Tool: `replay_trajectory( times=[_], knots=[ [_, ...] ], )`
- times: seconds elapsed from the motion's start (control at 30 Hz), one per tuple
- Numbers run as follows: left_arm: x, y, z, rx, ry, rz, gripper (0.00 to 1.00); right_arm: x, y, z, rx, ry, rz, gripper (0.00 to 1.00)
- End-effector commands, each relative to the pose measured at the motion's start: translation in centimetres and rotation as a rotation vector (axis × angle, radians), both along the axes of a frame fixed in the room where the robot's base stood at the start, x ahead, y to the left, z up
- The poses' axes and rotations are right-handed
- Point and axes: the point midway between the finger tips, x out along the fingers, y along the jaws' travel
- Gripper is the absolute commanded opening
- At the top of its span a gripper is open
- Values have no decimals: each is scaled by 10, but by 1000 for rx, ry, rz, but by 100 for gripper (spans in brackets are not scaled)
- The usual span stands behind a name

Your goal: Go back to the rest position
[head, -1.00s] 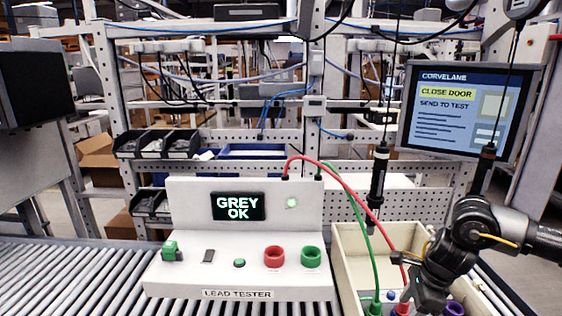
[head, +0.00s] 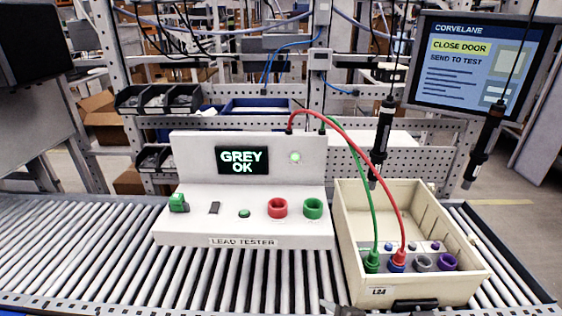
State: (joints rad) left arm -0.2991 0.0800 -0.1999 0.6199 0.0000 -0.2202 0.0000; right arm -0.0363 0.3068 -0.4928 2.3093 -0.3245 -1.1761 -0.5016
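Neither gripper can be made out in the head view. Only a small dark piece shows at the bottom edge, too cut off to name. The white lead tester (head: 185,232) stands on the roller conveyor with GREY OK on its display (head: 242,160) and a lit green lamp (head: 295,157). A red lead (head: 378,165) and a green lead (head: 368,190) run from its top into the cream bin (head: 440,290). The green lead ends at the green socket (head: 371,263); the red lead ends at the blue socket (head: 396,264). Grey (head: 421,263) and purple (head: 446,262) sockets sit beside them.
Two dark screwdrivers (head: 382,140) (head: 485,150) hang on cables above the bin. A monitor (head: 475,65) at the back right reads CLOSE DOOR. Small parts bins (head: 160,98) stand behind the tester. Bare rollers (head: 80,250) lie left and in front.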

Motion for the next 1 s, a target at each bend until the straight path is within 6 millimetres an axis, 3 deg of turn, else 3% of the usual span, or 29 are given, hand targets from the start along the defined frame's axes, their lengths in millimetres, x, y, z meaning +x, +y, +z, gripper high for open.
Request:
replay_trajectory(
  times=[0.1, 0.2, 0.57, 0.87, 1.0],
  knots=[
    [0, 0, 0, 0, -1, 0, 0, -42, -45, -32, 155, 246, -345, 54],
    [0, 0, 0, 0, -1, 0, 0, -75, -75, -52, 235, 394, -573, 54],
    [0, 0, 0, 0, 0, 0, 0, -182, -141, -89, 373, 715, -1150, 54],
    [-2, 0, -19, 0, 3, 0, 0, -168, -140, -196, 351, 752, -1171, 54],
    [-1, 0, -30, 0, 1, 0, 0, -167, -140, -260, 334, 771, -1172, 54]
  ],
)
